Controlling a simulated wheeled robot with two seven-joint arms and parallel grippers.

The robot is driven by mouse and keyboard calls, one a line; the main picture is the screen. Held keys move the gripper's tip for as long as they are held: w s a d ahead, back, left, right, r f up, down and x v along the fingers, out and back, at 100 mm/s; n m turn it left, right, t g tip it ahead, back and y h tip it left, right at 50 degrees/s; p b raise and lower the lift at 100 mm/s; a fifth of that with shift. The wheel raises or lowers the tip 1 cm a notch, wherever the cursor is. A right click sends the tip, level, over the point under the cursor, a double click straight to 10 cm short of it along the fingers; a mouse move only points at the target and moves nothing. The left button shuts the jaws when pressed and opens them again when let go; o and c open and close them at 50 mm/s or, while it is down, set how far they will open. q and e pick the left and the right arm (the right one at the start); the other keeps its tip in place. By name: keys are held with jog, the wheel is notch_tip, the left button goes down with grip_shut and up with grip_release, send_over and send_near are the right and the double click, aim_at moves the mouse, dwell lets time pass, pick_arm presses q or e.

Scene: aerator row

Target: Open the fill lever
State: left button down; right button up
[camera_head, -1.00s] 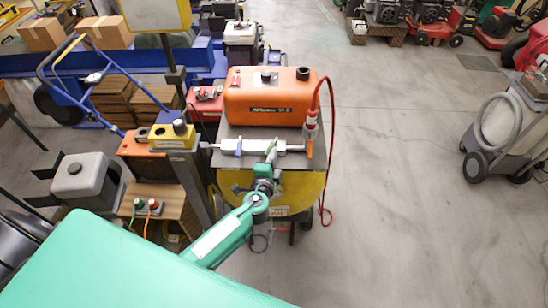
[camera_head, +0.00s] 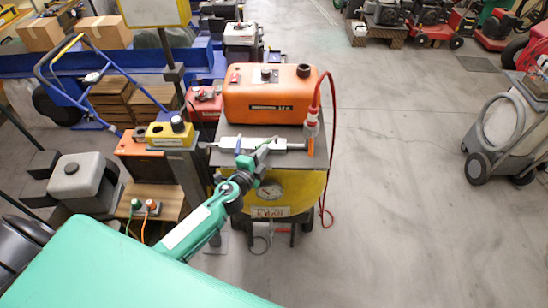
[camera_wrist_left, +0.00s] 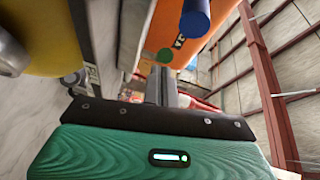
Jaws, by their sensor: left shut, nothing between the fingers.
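A metal valve bar (camera_head: 285,145) lies across the grey top of the cart in front of the orange unit (camera_head: 265,98). A blue lever (camera_head: 238,146) stands at its left part and an orange lever (camera_head: 310,147) at its right end. My left gripper (camera_head: 259,153) is shut and empty at the middle of the bar, right of the blue lever. In the left wrist view, a blue handle (camera_wrist_left: 195,18) and a green round end (camera_wrist_left: 165,55) show close beyond the fingers (camera_wrist_left: 158,85). I cannot tell which lever is the fill lever, or whether the fingers touch one.
A yellow tank with a round gauge (camera_head: 269,192) sits under the top. A red hose (camera_head: 331,125) loops down its right side. A post with a yellow switch box (camera_head: 171,134) stands close on the left.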

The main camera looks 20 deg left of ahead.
pick_arm(q)
jog(key=shift+w+a, duration=0.3)
jog(key=shift+a, duration=0.65)
jog(key=shift+w+a+b, duration=0.4)
jog(key=shift+a, duration=0.4)
